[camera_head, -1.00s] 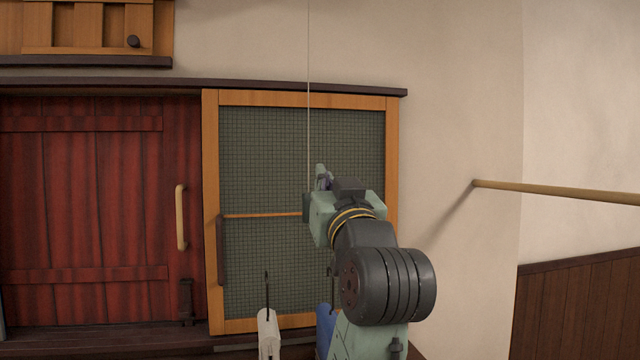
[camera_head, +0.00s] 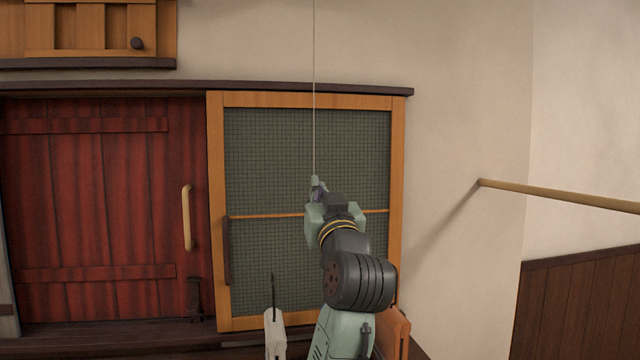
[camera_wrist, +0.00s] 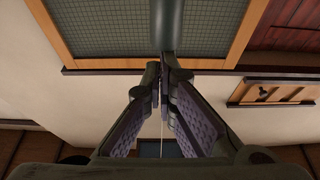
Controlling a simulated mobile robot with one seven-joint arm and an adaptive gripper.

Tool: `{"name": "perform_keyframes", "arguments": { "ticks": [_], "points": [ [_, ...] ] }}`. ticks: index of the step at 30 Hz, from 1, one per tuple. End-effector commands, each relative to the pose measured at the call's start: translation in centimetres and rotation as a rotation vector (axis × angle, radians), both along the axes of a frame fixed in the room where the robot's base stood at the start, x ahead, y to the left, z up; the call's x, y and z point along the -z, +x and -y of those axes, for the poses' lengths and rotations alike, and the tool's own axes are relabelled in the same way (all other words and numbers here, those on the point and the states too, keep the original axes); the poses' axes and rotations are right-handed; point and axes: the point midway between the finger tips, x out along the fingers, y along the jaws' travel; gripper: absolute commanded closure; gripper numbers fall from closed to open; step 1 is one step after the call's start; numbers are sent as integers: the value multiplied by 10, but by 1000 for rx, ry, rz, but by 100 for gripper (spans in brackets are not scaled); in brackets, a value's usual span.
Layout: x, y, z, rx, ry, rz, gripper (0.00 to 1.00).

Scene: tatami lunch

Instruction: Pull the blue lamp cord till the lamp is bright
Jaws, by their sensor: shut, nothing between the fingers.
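A thin pale cord (camera_head: 314,90) hangs from the top edge of the head view down to my gripper (camera_head: 316,186). In the wrist view, a thin pale line (camera_wrist: 162,130) shows between the fingers of my gripper (camera_wrist: 163,76). The fingertips are together with nothing seen gripped. A dark blue-grey cylinder (camera_wrist: 168,28) shows just past the fingertips. I cannot tell whether it is the cord's pull or touches them. No clear blue cord shows in the head view. The lamp is out of view.
A green mesh panel (camera_head: 270,160) in a wooden frame stands behind my arm. A red door (camera_head: 90,210) is on the left. A tan pole (camera_head: 560,193) juts in at right. A white object (camera_head: 275,335) and an orange one (camera_head: 397,325) flank my arm.

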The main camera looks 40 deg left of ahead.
Motion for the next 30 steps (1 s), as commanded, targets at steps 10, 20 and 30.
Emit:
{"name": "perform_keyframes", "arguments": {
  "ticks": [10, 20, 30],
  "points": [
    [11, 1, 1, 2, -1, 0, 100],
    [43, 1, 0, 1, -3, -1, 100],
    [39, 2, -2, 1, -6, -5, 100]
  ]
}}
